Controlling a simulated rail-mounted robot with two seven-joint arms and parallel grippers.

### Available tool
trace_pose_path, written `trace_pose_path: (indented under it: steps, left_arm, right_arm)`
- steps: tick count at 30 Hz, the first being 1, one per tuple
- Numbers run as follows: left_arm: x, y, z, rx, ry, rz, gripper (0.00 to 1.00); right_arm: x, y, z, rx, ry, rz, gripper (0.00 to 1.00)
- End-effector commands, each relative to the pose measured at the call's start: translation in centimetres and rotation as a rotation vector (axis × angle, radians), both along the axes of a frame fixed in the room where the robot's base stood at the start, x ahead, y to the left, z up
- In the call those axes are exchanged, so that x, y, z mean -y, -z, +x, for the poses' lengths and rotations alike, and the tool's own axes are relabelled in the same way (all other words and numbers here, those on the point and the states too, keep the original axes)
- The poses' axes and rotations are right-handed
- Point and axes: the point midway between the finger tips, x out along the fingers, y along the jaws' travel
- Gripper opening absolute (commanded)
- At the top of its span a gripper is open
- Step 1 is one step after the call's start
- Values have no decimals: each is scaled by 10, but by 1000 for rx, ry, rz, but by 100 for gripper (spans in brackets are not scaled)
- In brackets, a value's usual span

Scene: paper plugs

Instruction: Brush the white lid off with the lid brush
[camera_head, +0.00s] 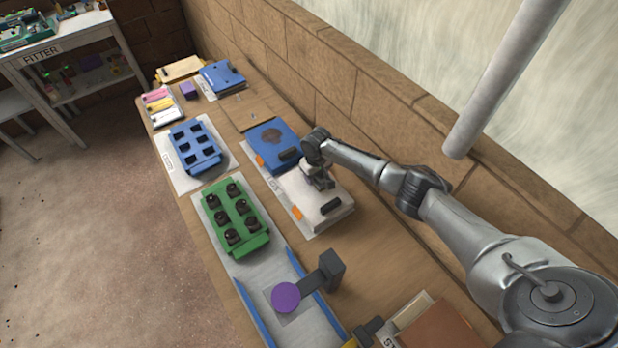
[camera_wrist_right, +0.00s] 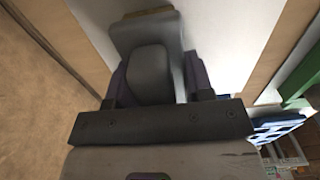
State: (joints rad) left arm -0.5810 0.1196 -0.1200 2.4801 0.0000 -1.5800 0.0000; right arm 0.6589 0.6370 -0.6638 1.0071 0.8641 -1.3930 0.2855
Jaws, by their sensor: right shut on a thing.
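The white lid (camera_head: 312,205) lies on a pale mat on the bench, with a dark handle (camera_head: 331,207) at its near end and an orange tag beside it. My right gripper (camera_head: 320,182) is over the far part of this lid, shut on a grey thing that appears to be the lid brush (camera_wrist_right: 148,75). In the right wrist view, the brush's grey head is in front of the white surface. The gripper hides part of the lid, and I cannot tell whether the brush touches it. My left gripper is not in view.
Blue (camera_head: 190,140) and green (camera_head: 233,205) trays with black plugs stand to the left. A dark post with a purple disc (camera_head: 286,297) stands nearer. The brick wall (camera_head: 360,95) bounds the right side.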

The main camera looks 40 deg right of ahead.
Motion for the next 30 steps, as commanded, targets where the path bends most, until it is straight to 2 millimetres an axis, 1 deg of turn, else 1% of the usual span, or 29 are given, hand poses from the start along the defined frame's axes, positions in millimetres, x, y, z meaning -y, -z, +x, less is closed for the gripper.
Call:
trace_pose_path:
  steps: [9, 10, 11, 13, 17, 30]
  left_arm:
    - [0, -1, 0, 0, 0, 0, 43]
    - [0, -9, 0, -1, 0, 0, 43]
    - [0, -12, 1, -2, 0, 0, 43]
    - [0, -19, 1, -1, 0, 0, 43]
    - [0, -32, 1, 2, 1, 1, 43]
    - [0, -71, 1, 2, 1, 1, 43]
  right_arm:
    - [30, 0, -7, 0, 3, -2, 29]
    - [29, -7, -6, 1, 2, 0, 29]
    - [28, -9, -6, 0, 1, 0, 29]
    - [29, -26, -6, 3, -1, -3, 29]
    - [28, -34, -7, 0, 1, -1, 29]
    - [29, -69, -7, 0, 3, -1, 29]
